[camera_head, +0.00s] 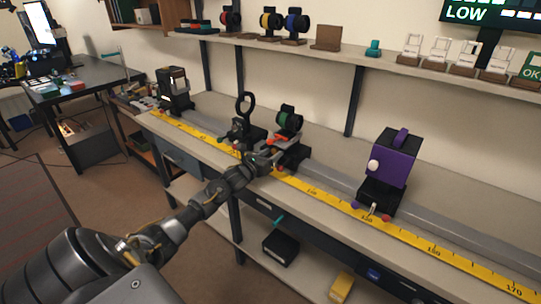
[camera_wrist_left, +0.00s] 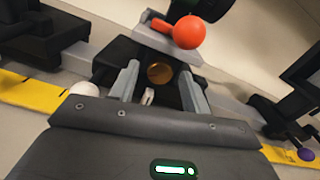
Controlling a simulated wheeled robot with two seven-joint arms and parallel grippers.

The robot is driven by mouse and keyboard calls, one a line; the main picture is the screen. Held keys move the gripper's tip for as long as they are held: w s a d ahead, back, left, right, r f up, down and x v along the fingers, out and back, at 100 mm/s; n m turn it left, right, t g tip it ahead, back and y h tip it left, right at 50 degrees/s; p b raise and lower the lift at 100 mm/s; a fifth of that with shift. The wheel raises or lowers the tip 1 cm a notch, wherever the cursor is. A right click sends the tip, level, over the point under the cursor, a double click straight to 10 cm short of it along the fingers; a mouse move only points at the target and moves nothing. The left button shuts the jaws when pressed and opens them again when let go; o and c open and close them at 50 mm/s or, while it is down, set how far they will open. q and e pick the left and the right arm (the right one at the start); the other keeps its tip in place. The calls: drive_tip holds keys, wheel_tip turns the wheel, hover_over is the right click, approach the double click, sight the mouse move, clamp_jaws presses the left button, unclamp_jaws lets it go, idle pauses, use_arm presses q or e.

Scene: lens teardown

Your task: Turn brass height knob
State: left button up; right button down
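The brass knob (camera_wrist_left: 159,73) is a round, gold-brown disc on the dark front of a carriage. It shows in the left wrist view between and beyond my left fingers; whether they touch it I cannot tell. My left gripper (camera_wrist_left: 160,78) is open, one grey finger on each side of the knob. In the head view my left gripper (camera_head: 266,157) is at the front of the carriage with the green-faced lens holder (camera_head: 289,121), and the knob is hidden there. An orange-red ball knob (camera_wrist_left: 188,32) sits just above the brass knob. My right gripper is not in view.
A black ring holder (camera_head: 244,108) stands on the rail close to the left. A purple box unit (camera_head: 392,160) stands on the rail to the right. A yellow scale (camera_head: 435,246) runs along the bench front. A shelf (camera_head: 345,57) with lens parts hangs above.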

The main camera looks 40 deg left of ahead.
use_arm(q)
drive_tip(key=c, duration=0.8)
drive_tip(key=shift+f, duration=0.1)
drive_tip(key=m+b, duration=0.2)
drive_tip(key=shift+f+b, duration=0.15)
drive_tip(key=shift+b, duration=0.2)
drive_tip(key=shift+m+b, duration=0.5)
drive_tip(key=shift+m, duration=0.3)
drive_tip(key=shift+r, duration=0.25)
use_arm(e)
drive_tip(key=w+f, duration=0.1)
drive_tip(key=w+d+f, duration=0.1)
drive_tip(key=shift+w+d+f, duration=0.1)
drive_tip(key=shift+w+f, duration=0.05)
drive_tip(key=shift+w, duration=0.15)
use_arm(q)
drive_tip(key=o, duration=0.9)
drive_tip(key=shift+o, duration=0.2)
